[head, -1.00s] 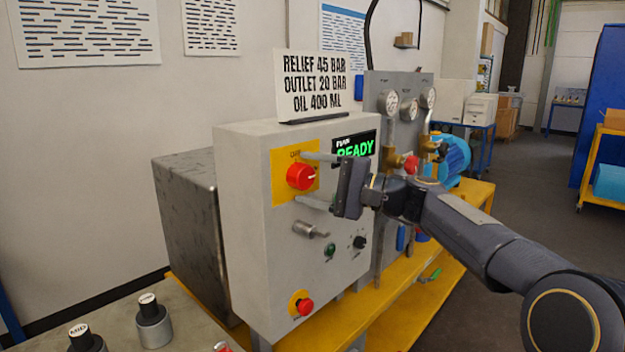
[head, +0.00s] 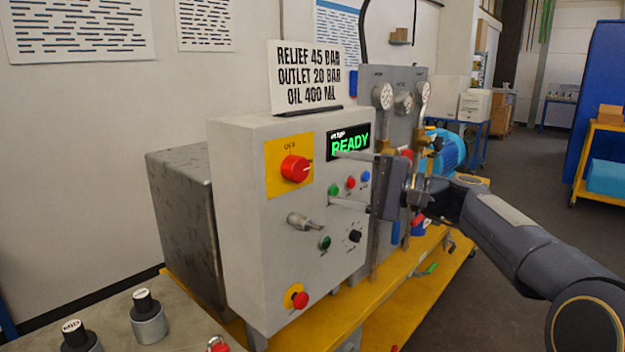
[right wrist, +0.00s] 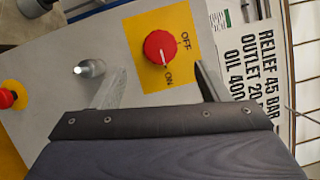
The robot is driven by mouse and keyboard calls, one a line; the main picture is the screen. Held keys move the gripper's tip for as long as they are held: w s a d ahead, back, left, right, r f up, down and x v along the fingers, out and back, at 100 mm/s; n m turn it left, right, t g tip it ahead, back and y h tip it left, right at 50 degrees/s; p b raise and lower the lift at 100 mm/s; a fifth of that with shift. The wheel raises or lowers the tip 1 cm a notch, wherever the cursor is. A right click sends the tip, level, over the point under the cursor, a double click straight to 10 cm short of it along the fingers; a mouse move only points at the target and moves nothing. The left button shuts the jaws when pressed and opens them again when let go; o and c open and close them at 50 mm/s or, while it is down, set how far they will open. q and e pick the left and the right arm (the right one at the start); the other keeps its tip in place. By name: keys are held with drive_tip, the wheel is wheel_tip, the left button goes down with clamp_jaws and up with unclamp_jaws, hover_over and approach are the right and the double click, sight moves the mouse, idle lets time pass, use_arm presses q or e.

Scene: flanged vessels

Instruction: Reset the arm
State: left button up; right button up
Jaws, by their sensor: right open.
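My right gripper (head: 337,180) is open and empty in front of the right part of a grey control box (head: 238,200), its two fingers pointing left toward the panel. In the right wrist view, the two spread fingers (right wrist: 160,88) have a red rotary knob (right wrist: 160,47) on a yellow OFF/ON plate beyond the gap between them. The knob (head: 295,168) also shows in the head view, left of the fingertips and apart from them. A display (head: 349,143) reads READY in green. My left gripper is not in view.
A sign (head: 307,76) stands on the box. A metal lever (head: 305,224), small buttons and a red stop button (head: 300,300) are on the panel. A gauge panel (head: 400,110) and blue motor (head: 445,152) stand behind my arm.

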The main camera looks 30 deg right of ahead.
drive_tip(key=s+a+f+n+g+h+p, duration=0.2)
drive_tip(key=s+a+f+p, duration=0.1)
drive_tip(key=s+a, duration=0.25)
drive_tip(key=s+a+f+n+g+h+p, duration=0.25)
drive_tip(key=s+a+p, duration=0.2)
drive_tip(key=s, duration=0.25)
drive_tip(key=s+a+f+n+g+h+p, duration=0.2)
drive_tip(key=s+f+n+h, duration=0.3)
drive_tip(key=s+f, duration=0.8)
drive_tip(key=shift+s+f+g+p, duration=0.3)
drive_tip(key=shift+s+g+p, duration=0.15)
drive_tip(key=shift+s+p, duration=0.4)
drive_tip(key=shift+w, duration=0.1)
